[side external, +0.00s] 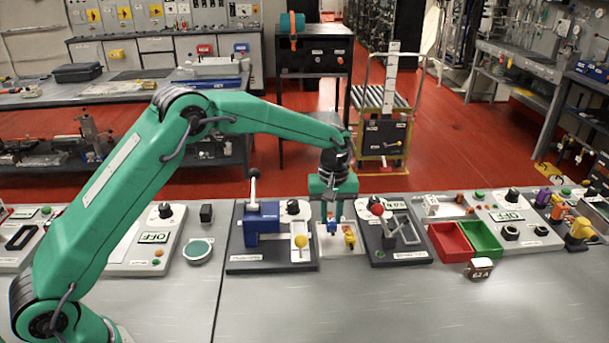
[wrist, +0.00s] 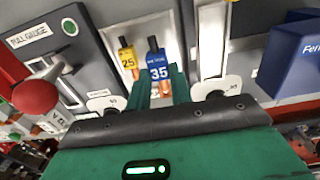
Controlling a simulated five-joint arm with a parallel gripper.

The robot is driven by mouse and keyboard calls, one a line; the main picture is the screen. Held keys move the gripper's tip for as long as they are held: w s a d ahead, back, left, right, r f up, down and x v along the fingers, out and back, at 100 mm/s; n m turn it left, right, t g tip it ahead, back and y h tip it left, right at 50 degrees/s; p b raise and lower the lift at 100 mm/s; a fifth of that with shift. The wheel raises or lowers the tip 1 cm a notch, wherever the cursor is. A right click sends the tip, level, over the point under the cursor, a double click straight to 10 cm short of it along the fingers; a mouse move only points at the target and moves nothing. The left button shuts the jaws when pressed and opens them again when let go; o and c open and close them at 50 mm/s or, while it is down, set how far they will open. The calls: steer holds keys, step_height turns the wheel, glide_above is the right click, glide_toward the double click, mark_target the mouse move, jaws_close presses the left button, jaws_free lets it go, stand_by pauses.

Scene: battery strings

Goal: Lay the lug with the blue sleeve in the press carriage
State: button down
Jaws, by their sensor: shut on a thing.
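The lug with the blue sleeve (wrist: 158,68), marked 35, is between the fingers of my gripper (wrist: 161,88) in the wrist view. My gripper is shut on it. In the side view the blue sleeve (side external: 332,227) shows small under my gripper (side external: 333,218), over or in the white tray (side external: 327,250). I cannot tell whether it is clear of the tray. A lug with a yellow sleeve (wrist: 128,60), marked 25, is beside it. The blue press (side external: 262,222) stands left of my gripper. Its pale carriage (side external: 301,255), with a yellow knob, is between press and tray.
A gauge device (side external: 402,254) with a red-knobbed lever (side external: 378,210) stands close right of the tray. Red (side external: 450,243) and green (side external: 482,240) bins lie further right. A small marked block (side external: 480,268) sits in front. The front of the bench is clear.

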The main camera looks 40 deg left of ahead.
steer(key=shift+a+r, duration=0.1)
steer(key=shift+s+a+r, duration=0.3)
steer(key=shift+s+r, duration=0.05)
steer(key=shift+r, duration=0.1)
steer(key=s+a+r, duration=0.4)
steer(key=s+r, duration=0.1)
steer(key=shift+s+a+r, duration=0.15)
stand_by(0.4)
steer(key=shift+f, duration=4.3)
steer(key=shift+f, duration=0.2)
steer(key=c, duration=1.2)
jaws_free()
steer(key=shift+o, duration=0.2)
